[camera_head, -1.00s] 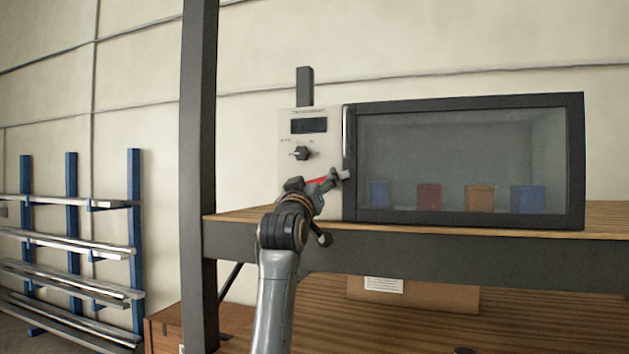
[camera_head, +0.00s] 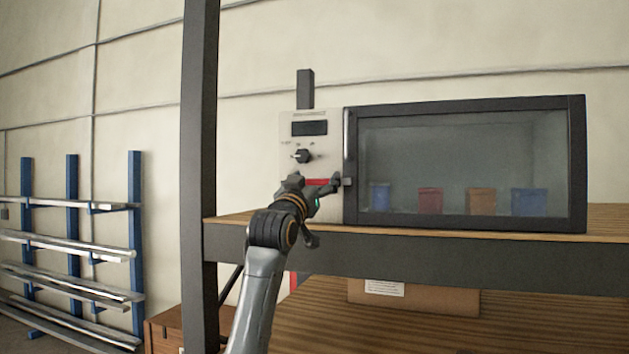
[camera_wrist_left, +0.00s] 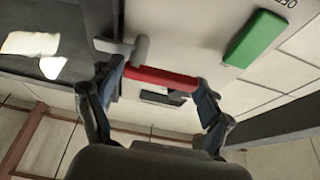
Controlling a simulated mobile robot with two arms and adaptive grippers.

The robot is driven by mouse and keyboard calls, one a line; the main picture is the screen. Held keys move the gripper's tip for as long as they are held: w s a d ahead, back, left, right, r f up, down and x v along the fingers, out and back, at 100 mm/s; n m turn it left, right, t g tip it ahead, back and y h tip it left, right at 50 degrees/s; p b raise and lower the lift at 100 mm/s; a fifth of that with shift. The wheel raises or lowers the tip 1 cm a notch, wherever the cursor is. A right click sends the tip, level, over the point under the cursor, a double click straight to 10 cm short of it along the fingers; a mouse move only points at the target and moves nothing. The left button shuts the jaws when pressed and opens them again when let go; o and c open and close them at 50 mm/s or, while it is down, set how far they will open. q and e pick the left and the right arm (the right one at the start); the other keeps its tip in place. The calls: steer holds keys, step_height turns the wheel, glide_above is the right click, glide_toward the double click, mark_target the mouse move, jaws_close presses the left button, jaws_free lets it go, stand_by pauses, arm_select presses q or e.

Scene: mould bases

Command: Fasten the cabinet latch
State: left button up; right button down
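The cabinet (camera_head: 465,100) has a dark-framed glass door and a pale control panel on its left. The latch (camera_head: 318,182) has a red bar, now level, and a grey end at the door's left edge. My left gripper (camera_head: 323,190) is at the latch, in front of the panel. In the left wrist view the red bar (camera_wrist_left: 160,79) spans the gap between the spread fingers, and one fingertip is close to its grey end. Whether the fingers touch the bar I cannot tell. The fingers partly hide the latch. My right gripper is not in view.
The cabinet stands on a wooden shelf (camera_head: 400,233) with a dark front beam and upright post (camera_head: 199,150). Several coloured containers sit behind the glass. A green block (camera_wrist_left: 256,38) is on the panel. A dial (camera_head: 302,156) is above the latch. A cardboard box (camera_head: 440,299) lies below.

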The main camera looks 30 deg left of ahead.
arm_select(q)
steer(key=shift+o, duration=0.4)
steer(key=shift+w+f, duration=0.2)
steer(key=shift+w, duration=0.15)
steer(key=shift+s+d, duration=0.1)
steer(key=shift+s, duration=0.4)
steer(key=v, duration=1.1)
steer(key=shift+f, duration=0.15)
